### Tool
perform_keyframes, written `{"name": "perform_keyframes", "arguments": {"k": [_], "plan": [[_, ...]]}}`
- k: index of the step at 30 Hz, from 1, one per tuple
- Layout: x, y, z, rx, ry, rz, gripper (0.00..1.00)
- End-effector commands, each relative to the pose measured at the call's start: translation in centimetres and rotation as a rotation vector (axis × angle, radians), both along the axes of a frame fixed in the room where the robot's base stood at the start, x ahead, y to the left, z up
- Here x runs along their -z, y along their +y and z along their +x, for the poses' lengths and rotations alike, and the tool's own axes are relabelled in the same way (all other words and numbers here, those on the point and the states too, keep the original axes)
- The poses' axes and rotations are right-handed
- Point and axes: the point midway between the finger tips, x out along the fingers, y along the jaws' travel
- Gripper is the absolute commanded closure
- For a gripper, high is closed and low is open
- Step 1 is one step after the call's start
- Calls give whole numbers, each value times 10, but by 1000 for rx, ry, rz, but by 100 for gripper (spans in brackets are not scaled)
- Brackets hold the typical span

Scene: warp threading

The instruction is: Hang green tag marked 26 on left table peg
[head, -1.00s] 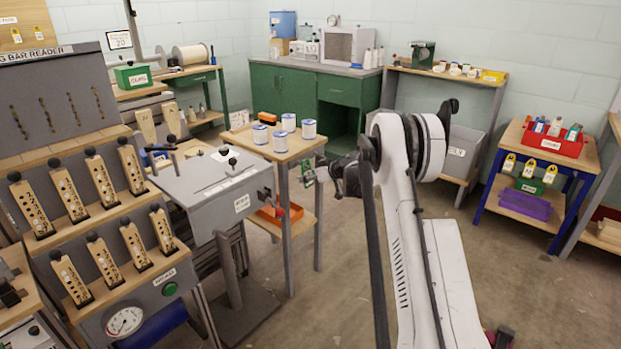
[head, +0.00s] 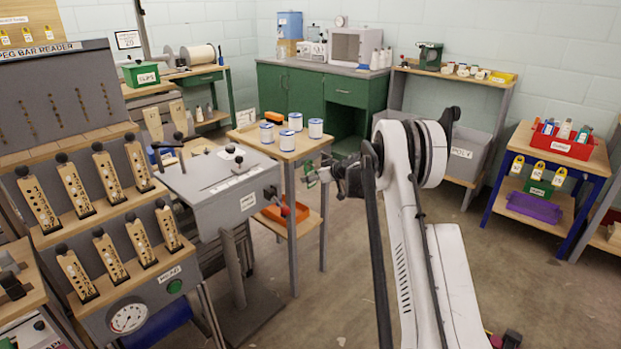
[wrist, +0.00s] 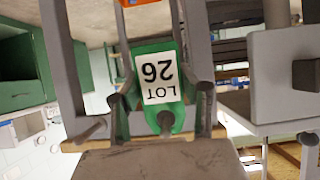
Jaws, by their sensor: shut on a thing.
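My gripper (wrist: 162,100) is shut on the green tag (wrist: 139,62), which has a white label reading "LOT 26" upside down in the wrist view. In the head view my gripper (head: 328,174) is at the right side of the small wooden table (head: 262,139), with a bit of the green tag (head: 311,181) showing. A grey peg (wrist: 92,130) sticks out by the table's wooden edge (wrist: 72,146), left of the tag in the wrist view. A grey rod end (wrist: 166,121) overlaps the tag's hole end; I cannot tell whether it passes through the hole.
Several white-and-blue spools (head: 296,121) stand on the small table. A grey machine (head: 222,188) with a red-knobbed lever stands left of it. Open floor lies between.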

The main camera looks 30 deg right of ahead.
Motion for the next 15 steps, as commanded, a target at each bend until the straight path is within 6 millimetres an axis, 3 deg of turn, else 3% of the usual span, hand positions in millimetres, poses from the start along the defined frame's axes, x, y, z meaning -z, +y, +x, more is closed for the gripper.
{"name": "perform_keyframes", "arguments": {"k": [5,6,9,11,15], "plan": [[0,0,0,0,0,0,82],[0,0,0,0,0,0,62],[0,0,0,0,0,0,48],[0,0,0,0,0,0,42],[0,0,0,0,0,0,42]]}}
